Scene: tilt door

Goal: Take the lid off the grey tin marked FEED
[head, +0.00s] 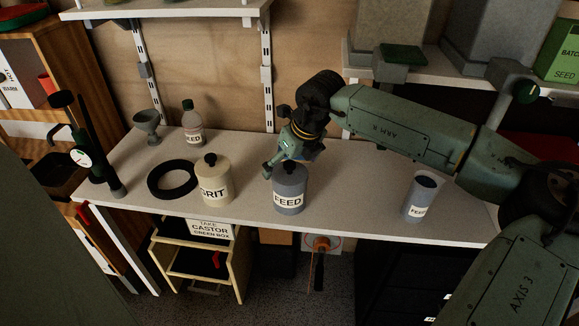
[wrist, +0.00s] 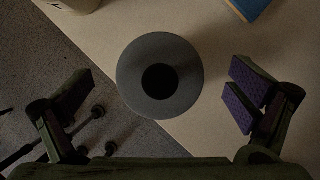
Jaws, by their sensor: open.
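The grey tin marked FEED (head: 288,199) stands upright near the front edge of the bench. Its round grey lid (wrist: 186,100) with a dark knob (wrist: 158,82) is on, seen from above in the wrist view. My gripper (head: 282,166) is above the tin in the head view and partly covers its top. In the wrist view my gripper (wrist: 160,92) is open and empty, with one finger on each side of the lid and clear gaps between. I cannot tell the exact height of the fingertips over the lid.
Another grey FEED container (head: 420,200) stands to the right. A blue item (wrist: 249,8) lies beyond the tin. The bench (head: 355,195) is clear between the grey containers.

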